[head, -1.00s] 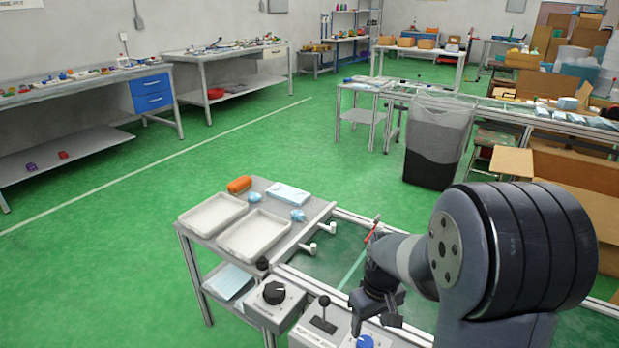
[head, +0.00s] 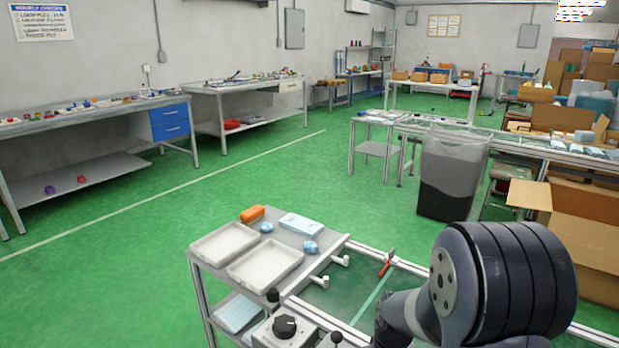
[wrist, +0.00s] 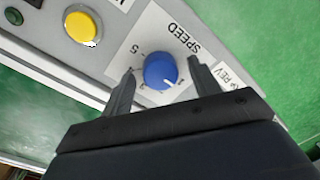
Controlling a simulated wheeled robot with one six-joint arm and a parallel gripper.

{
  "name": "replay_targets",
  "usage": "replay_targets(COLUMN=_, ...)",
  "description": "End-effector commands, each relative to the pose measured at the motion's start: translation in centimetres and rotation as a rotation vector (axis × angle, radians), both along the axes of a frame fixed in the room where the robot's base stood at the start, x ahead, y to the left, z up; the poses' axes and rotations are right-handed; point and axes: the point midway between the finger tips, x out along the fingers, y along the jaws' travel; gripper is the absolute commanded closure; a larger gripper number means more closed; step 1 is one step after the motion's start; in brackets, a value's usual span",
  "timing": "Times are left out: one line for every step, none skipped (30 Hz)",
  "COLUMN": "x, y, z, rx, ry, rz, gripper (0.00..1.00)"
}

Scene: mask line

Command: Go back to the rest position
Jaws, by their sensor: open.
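In the wrist view, my gripper (wrist: 157,85) is open, its two fingers pointing at a control panel with nothing between them that I can see held. A blue knob (wrist: 160,70) marked SPEED shows between the fingertips; I cannot tell how far it is from them. A yellow button (wrist: 82,27) sits on the same panel to the left. In the head view my arm fills the lower right, and the gripper itself is out of frame.
A small cart (head: 336,243) holds two white trays (head: 265,262), an orange item (head: 252,214) and blue masks (head: 300,224). A box with a black knob (head: 285,328) is at its front. A grey bin (head: 452,165) and open cardboard boxes (head: 580,220) stand behind my arm. Green floor is clear at left.

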Motion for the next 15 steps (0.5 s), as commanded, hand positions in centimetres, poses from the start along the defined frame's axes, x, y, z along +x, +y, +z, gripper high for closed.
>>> replay_targets(x=0.0, y=0.0, z=0.1, rx=0.0, ry=0.0, rz=0.016, gripper=0.42)
replay_targets(x=0.0, y=0.0, z=0.3, rx=0.0, ry=-0.002, rz=0.026, gripper=0.42)
replay_targets(x=0.1, y=0.0, z=1.1, rx=-0.001, ry=-0.004, rz=0.024, gripper=0.42)
replay_targets(x=0.1, y=-0.1, z=1.6, rx=-0.001, ry=-0.004, rz=0.023, gripper=0.42)
replay_targets(x=0.2, y=-0.1, z=2.2, rx=0.0, ry=-0.005, rz=0.023, gripper=0.42)
replay_targets(x=0.2, y=-0.1, z=2.9, rx=0.0, ry=-0.005, rz=0.023, gripper=0.42)
replay_targets(x=0.2, y=-0.2, z=3.6, rx=0.0, ry=-0.006, rz=0.023, gripper=0.42)
replay_targets(x=0.2, y=-0.2, z=4.2, rx=-0.001, ry=-0.007, rz=0.022, gripper=0.42)
replay_targets(x=0.2, y=-0.2, z=5.0, rx=0.0, ry=-0.005, rz=0.022, gripper=0.42)
replay_targets(x=0.2, y=-0.3, z=5.6, rx=0.0, ry=-0.005, rz=0.022, gripper=0.42)
replay_targets(x=0.2, y=-0.3, z=6.2, rx=0.0, ry=-0.005, rz=0.022, gripper=0.42)
replay_targets(x=0.2, y=-0.3, z=7.0, rx=0.0, ry=-0.005, rz=0.022, gripper=0.42)
replay_targets(x=0.3, y=-0.3, z=7.6, rx=0.0, ry=-0.005, rz=0.022, gripper=0.42)
replay_targets(x=0.3, y=-0.4, z=8.2, rx=-0.001, ry=-0.007, rz=0.022, gripper=0.42)
replay_targets(x=0.3, y=-0.4, z=9.0, rx=0.0, ry=-0.005, rz=0.022, gripper=0.42)
